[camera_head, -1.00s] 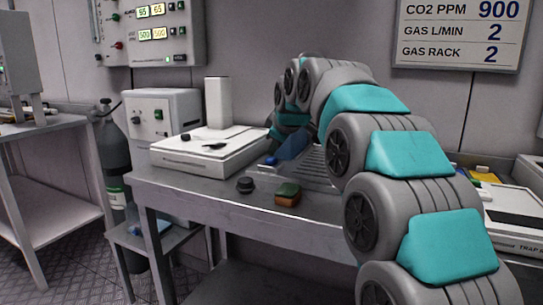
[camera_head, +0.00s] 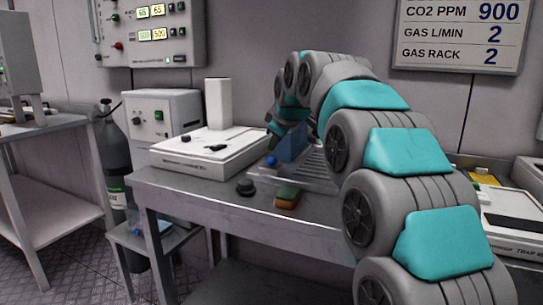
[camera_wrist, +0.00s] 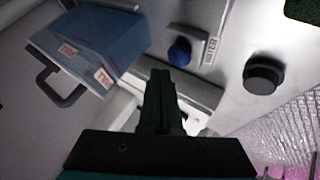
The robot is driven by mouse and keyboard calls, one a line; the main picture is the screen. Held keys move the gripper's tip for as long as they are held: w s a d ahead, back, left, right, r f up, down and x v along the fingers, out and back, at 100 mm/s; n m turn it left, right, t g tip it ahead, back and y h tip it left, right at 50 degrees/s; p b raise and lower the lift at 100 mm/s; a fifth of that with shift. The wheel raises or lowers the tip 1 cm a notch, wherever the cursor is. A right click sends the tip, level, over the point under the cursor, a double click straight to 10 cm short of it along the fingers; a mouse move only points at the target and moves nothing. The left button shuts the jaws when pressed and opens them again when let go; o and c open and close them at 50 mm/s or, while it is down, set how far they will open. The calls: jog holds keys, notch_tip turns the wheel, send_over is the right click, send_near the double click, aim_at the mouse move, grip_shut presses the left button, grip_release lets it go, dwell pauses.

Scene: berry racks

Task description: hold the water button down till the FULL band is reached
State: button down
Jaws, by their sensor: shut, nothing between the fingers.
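The water level is hard to read.
A black knob (camera_head: 245,187) and a green-and-orange sponge (camera_head: 288,197) lie near the bench's front edge (camera_head: 230,207). A white box-shaped device (camera_head: 195,160) with a column stands to the left. A gas cylinder (camera_head: 113,160) stands left of the bench.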

aim_at(274, 160)
jog(key=shift+r+p, duration=1.65)
jog(key=shift+r, duration=0.85)
